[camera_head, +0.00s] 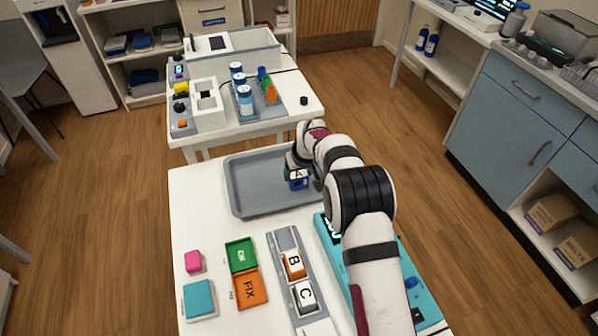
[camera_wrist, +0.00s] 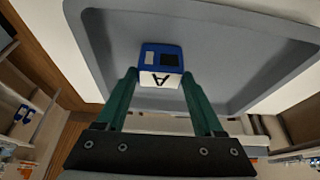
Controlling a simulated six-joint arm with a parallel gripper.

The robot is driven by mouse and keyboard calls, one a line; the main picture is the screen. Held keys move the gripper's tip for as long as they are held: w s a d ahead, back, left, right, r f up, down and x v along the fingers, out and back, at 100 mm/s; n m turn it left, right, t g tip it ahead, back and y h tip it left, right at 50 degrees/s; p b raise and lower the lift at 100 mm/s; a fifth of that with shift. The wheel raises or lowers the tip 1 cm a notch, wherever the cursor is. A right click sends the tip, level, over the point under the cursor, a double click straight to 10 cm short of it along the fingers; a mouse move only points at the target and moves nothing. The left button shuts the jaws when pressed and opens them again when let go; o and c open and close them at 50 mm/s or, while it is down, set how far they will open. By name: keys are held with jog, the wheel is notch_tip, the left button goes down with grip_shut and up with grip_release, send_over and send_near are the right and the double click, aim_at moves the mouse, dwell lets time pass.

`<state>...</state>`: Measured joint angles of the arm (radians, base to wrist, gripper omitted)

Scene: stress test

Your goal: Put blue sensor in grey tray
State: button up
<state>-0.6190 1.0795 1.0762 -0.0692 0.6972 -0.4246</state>
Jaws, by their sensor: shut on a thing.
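The blue sensor (camera_head: 298,183) is a small blue block with a white face marked A. My gripper (camera_head: 294,168) is shut on it, over the right part of the grey tray (camera_head: 240,184). In the wrist view the blue sensor (camera_wrist: 160,62) sits between the green fingertips (camera_wrist: 158,84), with the grey tray (camera_wrist: 225,55) behind it. I cannot tell whether the sensor touches the tray floor. The rest of the tray is empty.
A grey rack (camera_head: 283,243) holds blocks B (camera_head: 293,264) and C (camera_head: 305,295). Green (camera_head: 241,254) and orange FIX (camera_head: 249,289) bins, a pink block (camera_head: 193,262) and a teal block (camera_head: 199,299) stand left. A teal device (camera_head: 335,245) lies partly under my arm.

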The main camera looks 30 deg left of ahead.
jog(key=o, duration=1.4)
jog(key=shift+f, duration=0.1)
jog(key=shift+o, duration=0.2)
jog(key=v, duration=1.2)
jog(key=s+d+r+m+g+h, duration=0.1)
jog(key=s+d+r+m, duration=0.25)
jog(key=d, duration=0.55)
jog(key=s+d+r+m, duration=0.2)
jog(key=s+d+r, duration=0.3)
jog(key=d, duration=0.3)
jog(key=s+d+m+g, duration=0.1)
jog(key=s+d+m, duration=0.3)
jog(key=s, duration=0.8)
jog(key=s+d+f+m+g, duration=0.1)
jog(key=s+d+m, duration=0.4)
jog(key=s+d, duration=0.4)
jog(key=s, duration=0.3)
jog(key=shift+s+f, duration=0.2)
jog(key=shift+s, duration=0.1)
